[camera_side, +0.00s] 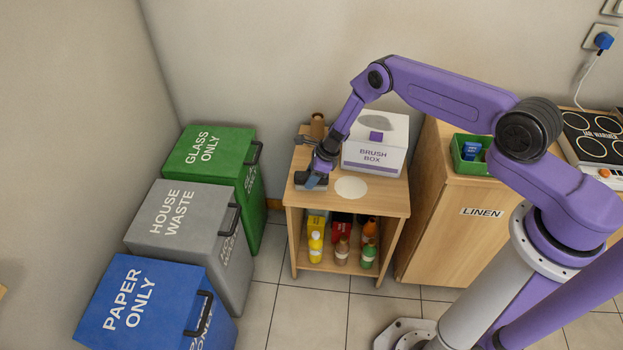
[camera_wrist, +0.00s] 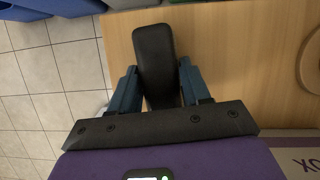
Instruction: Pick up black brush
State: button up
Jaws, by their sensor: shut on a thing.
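A black brush (camera_wrist: 155,48) shows in the wrist view as a long, rounded dark shape between the two teal fingers of my gripper (camera_wrist: 157,78). In the side view my gripper (camera_side: 316,178) points down at the front left of the small wooden table, with the dark brush (camera_side: 302,178) at its fingers. The gripper is shut on the brush. The brush is at or just over the tabletop; I cannot tell whether it touches. Its lower part is hidden by the gripper.
The wooden table (camera_side: 384,200) bears a white brush box (camera_side: 375,159) at its back right, a pale disc (camera_side: 351,187) beside the gripper and a brown item (camera_side: 317,123) at the back. Bottles stand on the shelf below. Green, grey and blue bins (camera_side: 172,228) stand left.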

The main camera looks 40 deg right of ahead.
aim_at(307, 175)
jog(key=shift+r, duration=0.15)
jog(key=shift+r, duration=0.65)
notch_tip(307, 175, up, 2)
jog(key=shift+s+r, duration=0.1)
jog(key=shift+r, duration=0.15)
jog(key=s+d+r, duration=0.1)
jog(key=s+r, duration=0.8)
jog(key=s, duration=0.4)
jog(key=shift+s+d+r, duration=0.2)
jog(key=shift+s+d, duration=0.05)
jog(key=shift+s, duration=0.15)
